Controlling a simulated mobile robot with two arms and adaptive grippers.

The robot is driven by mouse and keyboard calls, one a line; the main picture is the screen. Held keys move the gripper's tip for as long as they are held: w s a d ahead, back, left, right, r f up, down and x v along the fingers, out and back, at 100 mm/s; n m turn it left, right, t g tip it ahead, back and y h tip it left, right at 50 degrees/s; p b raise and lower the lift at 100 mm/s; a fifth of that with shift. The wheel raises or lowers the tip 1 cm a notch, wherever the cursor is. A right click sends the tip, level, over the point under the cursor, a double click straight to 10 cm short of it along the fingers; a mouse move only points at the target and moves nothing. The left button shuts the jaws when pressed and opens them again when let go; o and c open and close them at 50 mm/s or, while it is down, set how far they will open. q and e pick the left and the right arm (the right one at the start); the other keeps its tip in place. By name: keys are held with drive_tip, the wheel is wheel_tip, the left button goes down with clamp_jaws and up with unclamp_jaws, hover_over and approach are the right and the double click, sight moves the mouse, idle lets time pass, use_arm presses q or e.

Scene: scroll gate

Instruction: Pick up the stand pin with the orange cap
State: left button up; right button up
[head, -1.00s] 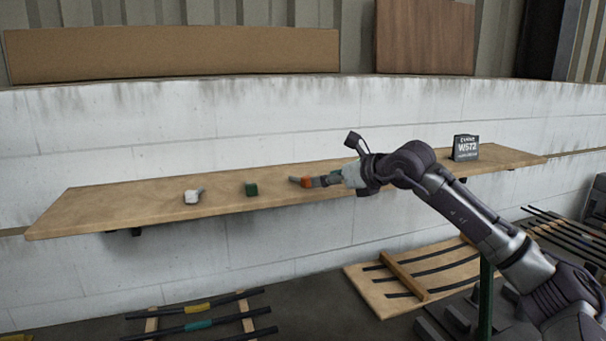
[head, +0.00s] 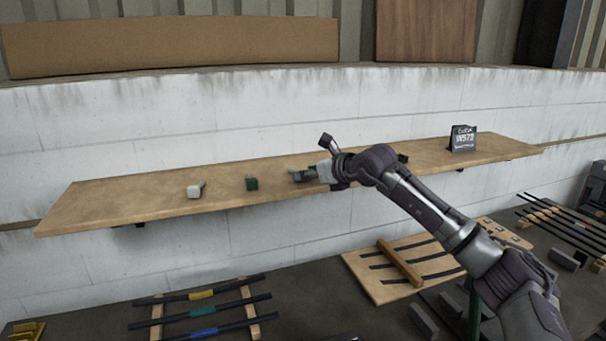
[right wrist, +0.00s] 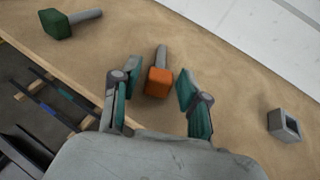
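The stand pin with the orange cap (right wrist: 158,82) lies on the wooden shelf (right wrist: 225,100) in the right wrist view, its grey shank pointing away from my palm. My right gripper (right wrist: 154,92) is open, with one finger on each side of the orange cap and a gap visible on both sides. In the head view my right gripper (head: 306,174) is low over the middle of the shelf (head: 120,200) and hides the orange cap. My left gripper is not in view.
A green-capped pin (head: 251,183) and a whitish-capped one (head: 195,191) lie left along the shelf. A hollow grey block (right wrist: 285,125) lies to the right in the wrist view. A dark sign (head: 463,140) stands at the shelf's right. A white wall (head: 300,105) rises behind.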

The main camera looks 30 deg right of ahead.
clamp_jaws()
drive_tip(key=shift+w+r, duration=0.1)
